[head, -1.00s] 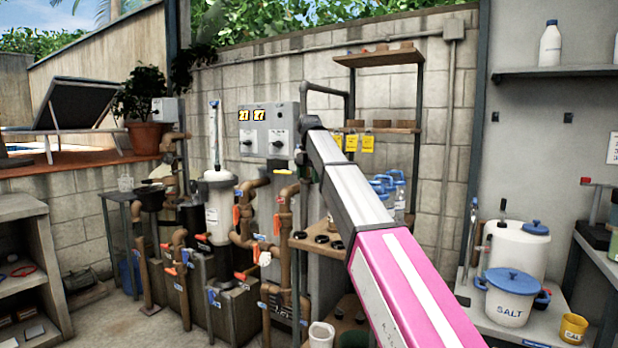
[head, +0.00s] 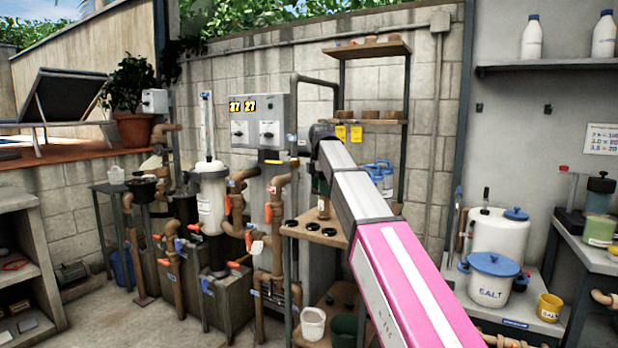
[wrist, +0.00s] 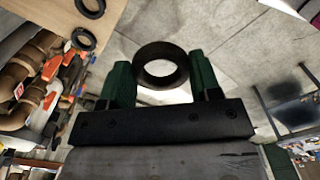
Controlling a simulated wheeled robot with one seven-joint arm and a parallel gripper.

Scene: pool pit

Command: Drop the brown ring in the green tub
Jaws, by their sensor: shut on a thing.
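A dark brown ring (wrist: 161,49) is held between the two green fingers of my gripper (wrist: 162,72) in the wrist view, its hole facing the camera. In the head view my gripper (head: 320,183) hangs from the end of my arm, above a small wooden shelf; the ring is too small to make out surely there. The dark green tub (head: 345,331) stands low at the bottom of the head view, below that shelf and right of a white tub (head: 312,323). The tub's lower part is cut off by the frame edge, and my arm passes close on its right.
The wooden shelf (head: 322,237) carries several black rings (head: 308,225), two also showing in the wrist view (wrist: 83,39). Pipes and valves (head: 270,235) crowd its left side. A salt pot (head: 492,282) stands right. Bare concrete floor (wrist: 210,30) shows beyond the ring.

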